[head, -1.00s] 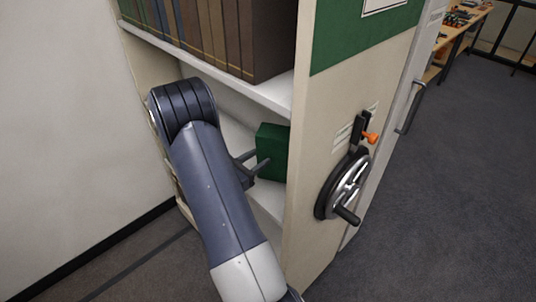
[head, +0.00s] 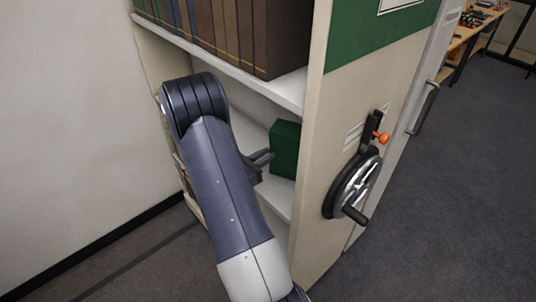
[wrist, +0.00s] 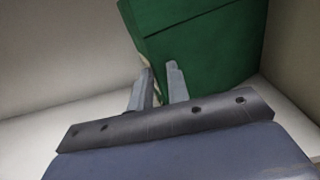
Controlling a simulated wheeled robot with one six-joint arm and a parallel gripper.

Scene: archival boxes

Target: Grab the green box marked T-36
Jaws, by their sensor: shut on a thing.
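A dark green box (head: 284,150) stands on the lower shelf, just behind the cabinet's end panel, which hides part of it. The wrist view shows its green faces (wrist: 205,45) close up. No T-36 marking is readable in either view. My gripper (head: 268,157) reaches into the shelf from the left and is at the box's near edge. In the wrist view the two fingers of my gripper (wrist: 160,78) are close together at the box's lower left edge, one overlapping the green face, shut on the box.
The lower shelf (head: 250,132) has bare room left of the box. Dark bound volumes (head: 235,35) fill the shelf above. The end panel (head: 335,110) carries a handwheel (head: 355,185) and an orange-knobbed lever (head: 380,137). A white wall (head: 70,110) stands close on the left.

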